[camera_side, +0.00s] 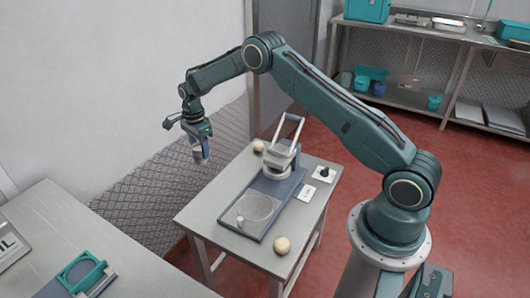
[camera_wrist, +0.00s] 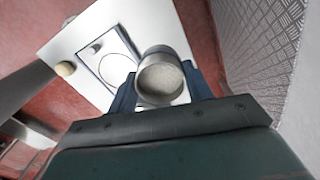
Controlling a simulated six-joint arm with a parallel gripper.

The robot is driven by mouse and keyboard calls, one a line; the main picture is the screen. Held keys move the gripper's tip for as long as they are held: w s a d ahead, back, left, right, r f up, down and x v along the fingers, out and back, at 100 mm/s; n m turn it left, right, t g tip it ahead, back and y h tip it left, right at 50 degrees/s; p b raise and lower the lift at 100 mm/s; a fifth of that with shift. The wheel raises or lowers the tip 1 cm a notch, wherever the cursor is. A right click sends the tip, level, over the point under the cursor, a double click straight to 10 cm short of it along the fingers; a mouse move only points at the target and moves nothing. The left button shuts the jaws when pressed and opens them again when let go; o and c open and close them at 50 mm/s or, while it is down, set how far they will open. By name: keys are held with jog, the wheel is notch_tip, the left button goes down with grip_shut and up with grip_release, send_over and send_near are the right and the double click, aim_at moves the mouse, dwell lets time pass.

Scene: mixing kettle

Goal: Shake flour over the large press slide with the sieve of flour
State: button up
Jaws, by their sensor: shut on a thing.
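My gripper (camera_side: 200,153) is raised in the air, to the left of and above the press table in the side view. It is shut on the sieve of flour (camera_wrist: 160,78), a short metal cylinder with pale, speckled contents, which sits between the two blue fingers in the wrist view. The sieve is apart from the slide.
One dough ball (camera_side: 282,245) lies at the table's front edge, another (camera_side: 258,146) beside the press. A small control box (camera_side: 323,173) is at right. A wall stands behind my gripper.

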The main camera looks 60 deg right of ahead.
jog(key=shift+s+d+f, duration=0.3)
jog(key=shift+s+f, duration=0.1)
jog(key=shift+s, duration=0.05)
jog(key=s+d+f, duration=0.2)
jog(key=s+f, duration=0.2)
jog(key=s, duration=0.4)
jog(key=s+d+f, duration=0.2)
jog(key=s+f, duration=0.2)
jog(key=s, duration=0.5)
jog(key=shift+f, duration=0.15)
jog(key=shift+f, duration=0.15)
jog(key=shift+f, duration=1.3)
